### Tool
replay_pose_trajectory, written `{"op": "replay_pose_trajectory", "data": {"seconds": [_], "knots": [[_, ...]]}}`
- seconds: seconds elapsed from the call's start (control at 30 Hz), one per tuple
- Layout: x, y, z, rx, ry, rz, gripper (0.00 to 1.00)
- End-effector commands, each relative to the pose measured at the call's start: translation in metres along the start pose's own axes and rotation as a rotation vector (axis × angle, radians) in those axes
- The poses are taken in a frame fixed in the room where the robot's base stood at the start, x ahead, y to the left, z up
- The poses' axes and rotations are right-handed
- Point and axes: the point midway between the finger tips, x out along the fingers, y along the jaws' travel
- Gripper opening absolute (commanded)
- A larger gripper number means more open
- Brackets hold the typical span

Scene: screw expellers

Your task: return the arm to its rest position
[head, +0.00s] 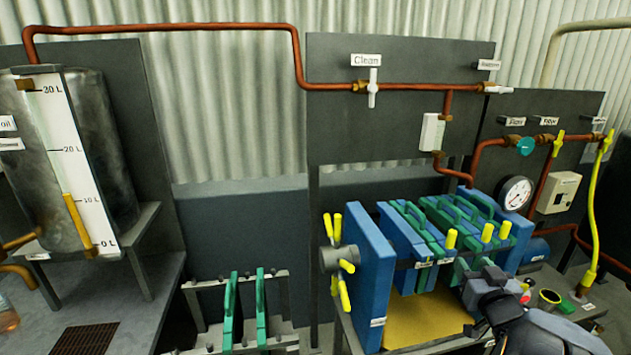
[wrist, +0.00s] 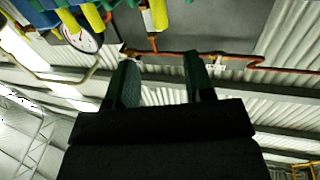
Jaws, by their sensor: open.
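My gripper (wrist: 160,72) shows in the wrist view with its two dark green fingers apart and nothing between them. In the head view my dark grey arm is at the lower right, in front of the blue and green filter press (head: 372,265). Its gripper end is close to the press plates there; I cannot tell whether it touches them. The wrist view looks up past the fingers to copper pipe, the ceiling and, at the top left, the yellow-tipped press handles (wrist: 97,18).
A metal oil tank (head: 105,150) with a litre scale stands at the left. Two green-edged plates (head: 231,312) sit in a low rack at the bottom centre. A pressure gauge (head: 515,193), a switch box (head: 558,193) and a yellow hose (head: 592,215) are at the right.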

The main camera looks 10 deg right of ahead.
Motion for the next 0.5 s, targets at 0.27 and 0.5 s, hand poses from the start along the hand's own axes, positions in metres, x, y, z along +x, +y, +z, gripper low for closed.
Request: {"op": "replay_pose_trajectory", "data": {"seconds": [0.27, 0.5], "knots": [[-0.018, 0.051, 0.053, -0.066, -0.329, 0.298, 0.48], [-0.059, 0.022, 0.088, -0.027, -0.822, 0.455, 0.48]]}}
